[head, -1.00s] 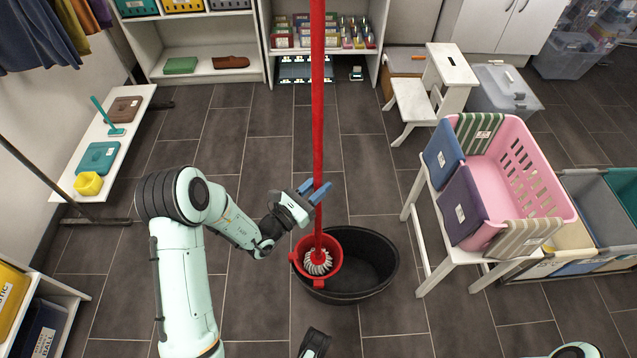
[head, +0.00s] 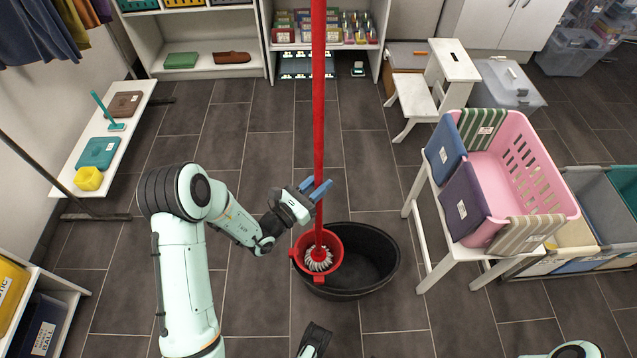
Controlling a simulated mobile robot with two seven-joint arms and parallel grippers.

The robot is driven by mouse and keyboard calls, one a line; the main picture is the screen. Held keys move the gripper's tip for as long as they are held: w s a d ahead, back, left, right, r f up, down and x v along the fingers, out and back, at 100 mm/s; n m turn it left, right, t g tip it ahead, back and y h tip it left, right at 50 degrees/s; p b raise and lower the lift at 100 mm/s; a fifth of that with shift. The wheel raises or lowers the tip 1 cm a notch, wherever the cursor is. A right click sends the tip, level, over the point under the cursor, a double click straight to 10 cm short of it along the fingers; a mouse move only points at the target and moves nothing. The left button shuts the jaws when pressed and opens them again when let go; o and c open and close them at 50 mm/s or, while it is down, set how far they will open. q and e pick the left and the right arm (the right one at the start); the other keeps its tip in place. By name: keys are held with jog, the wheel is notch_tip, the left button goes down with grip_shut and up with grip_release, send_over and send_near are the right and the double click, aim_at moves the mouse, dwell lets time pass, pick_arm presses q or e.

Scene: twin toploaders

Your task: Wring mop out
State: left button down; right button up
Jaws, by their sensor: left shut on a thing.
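The mop (head: 318,110) has a long red handle that stands nearly upright and runs out of the top of the head view. Its white strand head (head: 318,258) sits inside the red wringer basket (head: 299,262). The basket sits at the left side of the black tub (head: 345,290), which stands on the floor. My left gripper (head: 318,190), with blue fingers, is shut on the mop handle a little above the basket.
A white stand (head: 430,262) with a pink basket (head: 535,165) and folded cloths is right of the tub. A white step stool (head: 437,90) stands behind. A low white bench (head: 112,140) is at the left. The tiled floor around the tub is mostly clear.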

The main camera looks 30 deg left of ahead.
pick_arm(q)
jog(key=shift+f+b, duration=0.8)
jog(key=shift+f, duration=0.4)
jog(key=shift+s+f, duration=0.15)
jog(key=shift+f, duration=0.35)
dwell(0.8)
jog(key=shift+r+p, duration=1)
jog(key=shift+r, duration=0.75)
